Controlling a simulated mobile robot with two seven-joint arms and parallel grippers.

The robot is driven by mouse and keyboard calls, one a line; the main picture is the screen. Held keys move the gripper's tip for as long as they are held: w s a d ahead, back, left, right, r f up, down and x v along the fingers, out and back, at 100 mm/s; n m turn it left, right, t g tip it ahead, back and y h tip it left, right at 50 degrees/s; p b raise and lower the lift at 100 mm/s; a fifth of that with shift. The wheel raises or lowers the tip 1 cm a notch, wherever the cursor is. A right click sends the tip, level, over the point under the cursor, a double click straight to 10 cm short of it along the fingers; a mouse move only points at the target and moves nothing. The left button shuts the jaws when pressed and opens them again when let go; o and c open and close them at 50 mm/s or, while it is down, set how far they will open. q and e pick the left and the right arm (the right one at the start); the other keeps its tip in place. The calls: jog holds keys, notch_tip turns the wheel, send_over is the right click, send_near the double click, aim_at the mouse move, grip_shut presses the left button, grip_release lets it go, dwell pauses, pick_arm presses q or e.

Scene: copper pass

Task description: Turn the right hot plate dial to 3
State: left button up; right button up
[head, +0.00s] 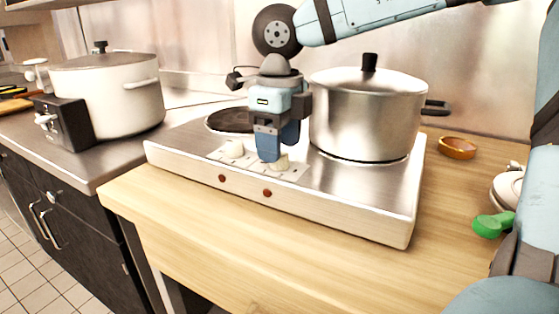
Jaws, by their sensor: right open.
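The hot plate (330,193) is a wide cream unit with a steel top on a wooden counter. Its right dial (280,164) is a small cream knob on the marked front strip. My right gripper (277,152) points down at this dial, its open fingers at or just above it. One blue finger covers part of the dial, so contact and the dial's setting cannot be told. The left dial (234,149) stands clear beside it. My left gripper is not in view.
A lidded steel pot (365,120) stands on the right burner, close beside the gripper. The left burner (228,120) is bare. A large white cooker (110,95) stands at left. A brown bowl (457,148) and a green-handled item (488,225) lie at right. The counter front is clear.

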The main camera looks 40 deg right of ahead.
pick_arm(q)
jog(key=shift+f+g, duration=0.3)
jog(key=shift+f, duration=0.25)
pick_arm(e)
jog(key=shift+f, duration=1.05)
jog(key=c, duration=0.9)
